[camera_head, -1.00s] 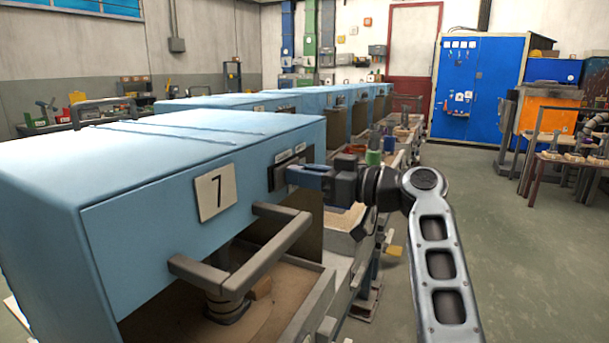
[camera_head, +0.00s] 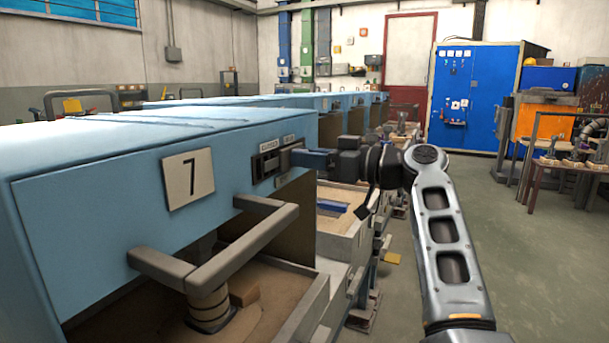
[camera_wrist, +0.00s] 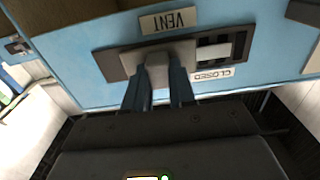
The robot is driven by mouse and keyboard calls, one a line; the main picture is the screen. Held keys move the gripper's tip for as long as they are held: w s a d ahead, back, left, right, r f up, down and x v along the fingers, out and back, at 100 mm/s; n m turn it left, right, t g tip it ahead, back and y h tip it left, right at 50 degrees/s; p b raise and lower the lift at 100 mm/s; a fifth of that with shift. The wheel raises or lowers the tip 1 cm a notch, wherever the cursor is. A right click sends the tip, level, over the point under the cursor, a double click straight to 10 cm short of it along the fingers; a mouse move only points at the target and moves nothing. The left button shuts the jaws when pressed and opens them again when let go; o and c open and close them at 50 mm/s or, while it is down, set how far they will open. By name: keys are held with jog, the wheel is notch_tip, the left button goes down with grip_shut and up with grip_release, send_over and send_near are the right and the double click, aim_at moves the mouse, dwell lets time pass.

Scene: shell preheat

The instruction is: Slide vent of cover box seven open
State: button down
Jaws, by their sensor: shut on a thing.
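Cover box seven (camera_head: 95,206) is the light blue box at the left of the head view, with a "7" plate (camera_head: 188,178). Its vent (camera_head: 266,165) is a dark framed panel near the right end of its front. In the wrist view, the vent frame (camera_wrist: 112,66) shows upside down, with a VENT label (camera_wrist: 168,21) and a CLOSED label (camera_wrist: 212,74). Slots (camera_wrist: 215,50) are uncovered on the CLOSED side. My gripper (camera_head: 310,158) is at the vent's other end. Its fingers (camera_wrist: 158,92) are shut on the vent's grey slider tab (camera_wrist: 157,66).
A grey handle bar (camera_head: 225,250) juts out from box seven's front, left of and below the vent. More blue boxes (camera_head: 300,101) stand in a row behind. A sand-filled tray (camera_head: 335,205) lies right of the box. Open floor (camera_head: 540,265) is at the right.

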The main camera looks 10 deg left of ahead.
jog(key=shift+w+d, duration=0.1)
jog(key=shift+w, duration=0.25)
jog(key=c, duration=0.9)
grip_release()
jog(key=shift+d, duration=0.1)
jog(key=shift+v, duration=3.85)
